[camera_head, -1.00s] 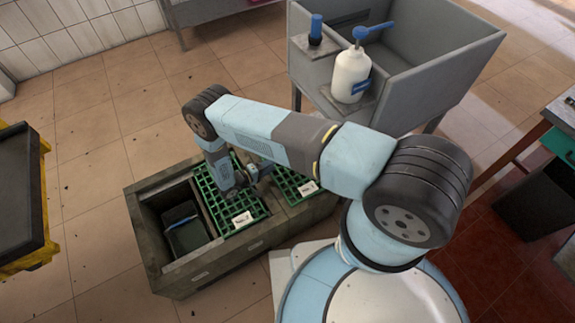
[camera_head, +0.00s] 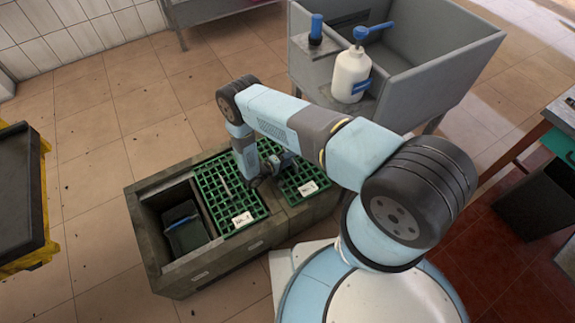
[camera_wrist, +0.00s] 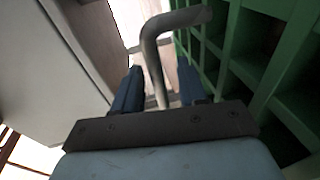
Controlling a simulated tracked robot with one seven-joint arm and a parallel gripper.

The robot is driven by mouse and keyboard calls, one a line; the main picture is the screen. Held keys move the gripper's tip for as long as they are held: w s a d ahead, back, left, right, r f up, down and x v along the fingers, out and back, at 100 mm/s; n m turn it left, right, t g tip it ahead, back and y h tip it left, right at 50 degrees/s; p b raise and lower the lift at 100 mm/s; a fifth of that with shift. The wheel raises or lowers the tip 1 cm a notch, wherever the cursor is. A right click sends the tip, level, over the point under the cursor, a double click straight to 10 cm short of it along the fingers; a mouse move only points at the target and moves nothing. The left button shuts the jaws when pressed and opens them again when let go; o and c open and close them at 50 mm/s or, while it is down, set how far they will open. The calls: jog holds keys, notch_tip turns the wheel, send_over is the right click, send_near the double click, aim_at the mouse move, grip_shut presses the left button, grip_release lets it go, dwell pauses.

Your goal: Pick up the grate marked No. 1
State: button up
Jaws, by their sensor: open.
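Two green grates lie side by side on a dark trough. The left grate (camera_head: 224,190) has a white label that seems to read No. 1, and a thin grey handle on top. The right grate (camera_head: 295,183) has a label too small to read surely. My gripper (camera_head: 258,181) is low over the right edge of the left grate, near the right one; its fingertips are not clear there. In the wrist view, my gripper (camera_wrist: 160,72) is open, with a bent grey metal handle (camera_wrist: 158,50) between its blue fingers. Green lattice fills the right side. Which grate bears this handle is unclear.
The trough (camera_head: 170,275) has an open left compartment holding a dark container (camera_head: 184,230) with a blue edge. A grey sink (camera_head: 430,70) with a white bottle (camera_head: 350,74) stands behind, right of my arm. A black and yellow cart (camera_head: 22,195) is at the left.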

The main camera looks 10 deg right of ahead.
jog(key=shift+d, duration=0.1)
grip_shut()
dwell(0.3)
dwell(1.1)
